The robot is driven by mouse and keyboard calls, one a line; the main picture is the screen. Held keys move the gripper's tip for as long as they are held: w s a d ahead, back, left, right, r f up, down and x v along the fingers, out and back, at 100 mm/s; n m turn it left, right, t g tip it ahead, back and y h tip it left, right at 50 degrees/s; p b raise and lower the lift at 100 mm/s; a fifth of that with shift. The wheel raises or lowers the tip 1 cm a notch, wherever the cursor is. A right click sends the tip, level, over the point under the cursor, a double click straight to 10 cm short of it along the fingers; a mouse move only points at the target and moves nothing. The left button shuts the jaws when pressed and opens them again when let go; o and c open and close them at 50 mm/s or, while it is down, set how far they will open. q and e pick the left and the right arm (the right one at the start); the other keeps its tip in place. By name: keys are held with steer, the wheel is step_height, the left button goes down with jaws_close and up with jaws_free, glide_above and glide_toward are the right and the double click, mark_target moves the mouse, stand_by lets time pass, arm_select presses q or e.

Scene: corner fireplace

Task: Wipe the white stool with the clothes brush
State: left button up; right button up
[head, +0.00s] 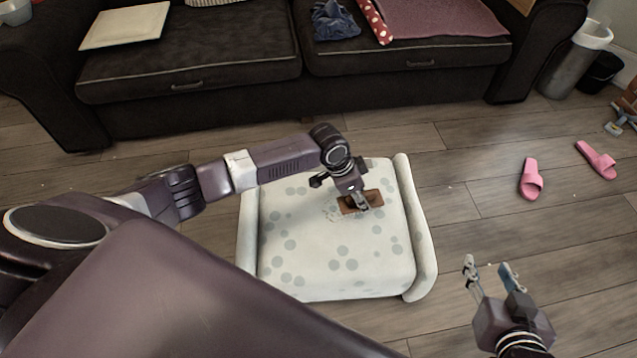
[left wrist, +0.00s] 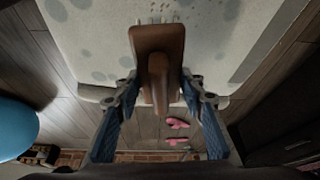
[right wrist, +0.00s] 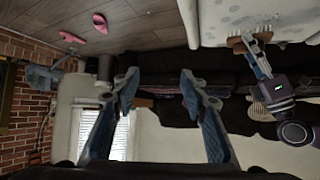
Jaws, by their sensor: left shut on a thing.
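The white stool (head: 330,255), with grey spots and raised rolled sides, stands on the floor in the middle of the head view. The brown wooden clothes brush (head: 374,197) is on its top, toward the far right part of the seat. My left gripper (head: 361,203) is shut on the brush's handle (left wrist: 159,75), seen between the fingers in the left wrist view. My right gripper (head: 489,268) is open and empty, right of the stool above the floor. The right wrist view also shows the brush (right wrist: 240,44).
Pink slippers (head: 531,179) lie on the wooden floor at right. A bin (head: 572,65) stands beside the sofa.

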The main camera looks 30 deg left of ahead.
mark_target(365, 193)
arm_select(q)
steer(key=shift+r+p, duration=0.65)
steer(key=shift+p, duration=0.1)
steer(key=shift+r+p, duration=0.65)
steer(key=shift+p, duration=0.1)
steer(key=shift+r+p, duration=0.55)
steer(key=shift+p, duration=0.15)
arm_select(e)
steer(key=s+d+f+g+h, duration=0.1)
steer(key=s+d+f+g, duration=0.1)
steer(key=s, duration=0.5)
steer(key=s+d+f+g+h, duration=0.1)
steer(key=s+d+f+g, duration=0.1)
steer(key=s+g, duration=0.3)
steer(key=shift+s+f+m, duration=0.3)
steer(key=shift+s+f, duration=0.6)
steer(key=shift+s, duration=0.25)
steer(key=shift+d, duration=0.1)
